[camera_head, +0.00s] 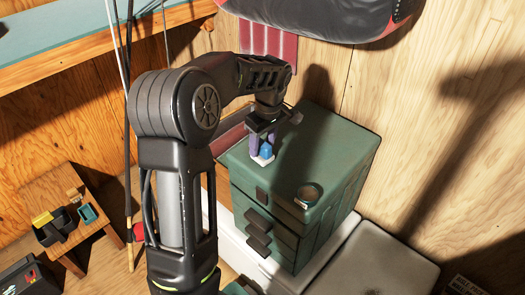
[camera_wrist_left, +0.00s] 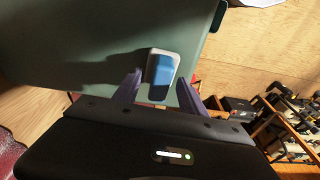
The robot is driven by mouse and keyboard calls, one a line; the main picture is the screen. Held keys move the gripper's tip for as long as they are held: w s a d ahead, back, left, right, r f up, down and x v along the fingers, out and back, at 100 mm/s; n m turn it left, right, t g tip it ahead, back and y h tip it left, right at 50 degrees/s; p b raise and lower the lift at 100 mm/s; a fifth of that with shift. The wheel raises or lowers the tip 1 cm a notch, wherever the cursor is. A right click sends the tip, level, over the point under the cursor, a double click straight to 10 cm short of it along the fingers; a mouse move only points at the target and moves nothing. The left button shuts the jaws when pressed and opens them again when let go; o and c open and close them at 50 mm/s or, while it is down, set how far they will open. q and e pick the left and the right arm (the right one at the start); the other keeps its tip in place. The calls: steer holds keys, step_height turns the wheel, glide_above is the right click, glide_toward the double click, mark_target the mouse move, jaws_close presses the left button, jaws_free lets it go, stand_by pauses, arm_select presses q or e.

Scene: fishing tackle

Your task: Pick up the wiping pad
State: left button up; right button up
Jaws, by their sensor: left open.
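The wiping pad (camera_head: 264,156) looks like a small block with a blue part on a white base. It lies on top of the green drawer cabinet (camera_head: 346,151), near its left corner. My left gripper (camera_head: 261,146) is right above it with its purple fingers pointing down. In the left wrist view, the pad (camera_wrist_left: 161,75) shows between and just beyond the two fingertips of the gripper (camera_wrist_left: 162,90). The fingers are apart, with a gap on both sides of the pad. My right gripper is not in view.
A dark bag (camera_head: 325,12) hangs above and behind. A wooden stool (camera_head: 65,205) with small items stands at left, and thin rods (camera_head: 127,100) stand upright near my arm.

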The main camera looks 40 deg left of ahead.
arm_select(q)
steer(key=shift+c, duration=0.6)
jaws_close()
stand_by(0.4)
